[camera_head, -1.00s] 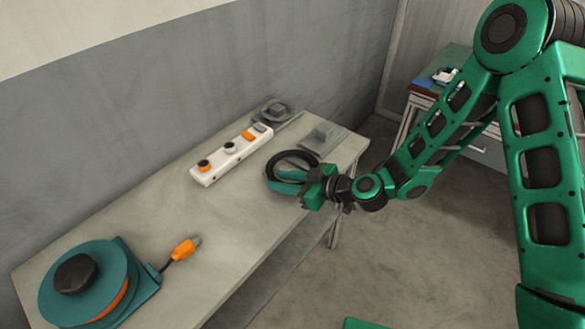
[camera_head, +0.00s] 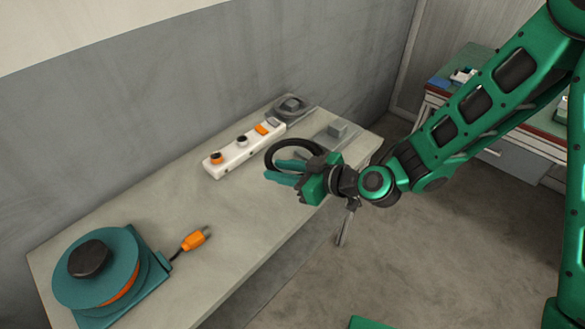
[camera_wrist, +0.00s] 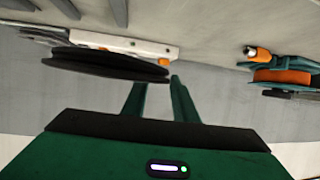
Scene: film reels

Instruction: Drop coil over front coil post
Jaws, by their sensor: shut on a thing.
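The coil (camera_head: 272,149) is a black ring near the right end of the table. My gripper (camera_head: 284,173) is shut on its near side. In the wrist view the coil (camera_wrist: 105,64) shows edge-on as a dark disc just beyond my green fingers (camera_wrist: 161,98). It looks held above the tabletop, but the height is hard to tell. The front coil post (camera_head: 337,130) is a grey block on a flat plate, beyond and to the right of the coil. A second post (camera_head: 291,104) with a dark round piece stands farther back by the wall.
A white strip (camera_head: 236,155) with orange and dark knobs lies left of the coil. A teal reel (camera_head: 125,262) with an orange plug (camera_head: 194,239) is at the table's near left. The middle of the table is clear. A side desk stands behind my arm.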

